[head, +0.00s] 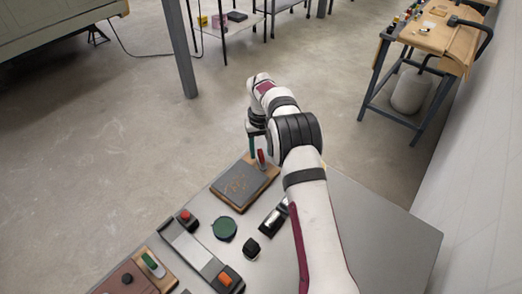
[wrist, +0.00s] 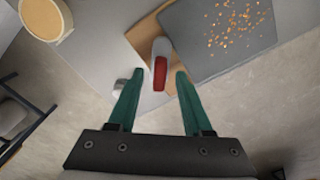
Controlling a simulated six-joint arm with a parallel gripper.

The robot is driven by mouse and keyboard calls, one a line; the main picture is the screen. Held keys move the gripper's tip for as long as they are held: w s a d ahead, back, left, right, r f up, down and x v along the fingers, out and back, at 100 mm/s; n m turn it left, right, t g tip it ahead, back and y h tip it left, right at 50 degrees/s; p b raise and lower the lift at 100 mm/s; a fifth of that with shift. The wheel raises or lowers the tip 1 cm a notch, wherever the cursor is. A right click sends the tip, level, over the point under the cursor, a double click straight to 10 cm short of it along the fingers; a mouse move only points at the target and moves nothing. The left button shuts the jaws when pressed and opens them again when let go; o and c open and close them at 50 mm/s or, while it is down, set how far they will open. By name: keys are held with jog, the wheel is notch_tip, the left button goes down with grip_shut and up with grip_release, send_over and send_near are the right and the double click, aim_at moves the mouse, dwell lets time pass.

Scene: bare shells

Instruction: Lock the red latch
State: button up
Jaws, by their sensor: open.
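The red latch (wrist: 160,73) is a small red lever on a white mount, at the edge of a wooden board (wrist: 140,36) with a dark slab (wrist: 225,40). In the head view the red latch (head: 261,158) stands at the far corner of the board, partly hidden by my arm. My gripper (wrist: 159,74) is open. In the wrist view its two green fingers point toward the latch, one on each side, with a gap to each. Whether the fingers are level with the latch is hard to tell. Nothing is held.
On the grey table (head: 350,215) are a green round piece (head: 224,228), a black knob (head: 252,248), a black-and-white device (head: 273,219), a long plate with a red button (head: 185,215) and an orange switch (head: 225,279), and a green-handled latch (head: 151,262). Table at right is clear.

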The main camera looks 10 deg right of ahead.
jog(key=shift+f, duration=0.3)
grip_shut()
jog(key=shift+m, duration=0.4)
jog(key=m, duration=0.4)
jog(key=shift+m, duration=2.7)
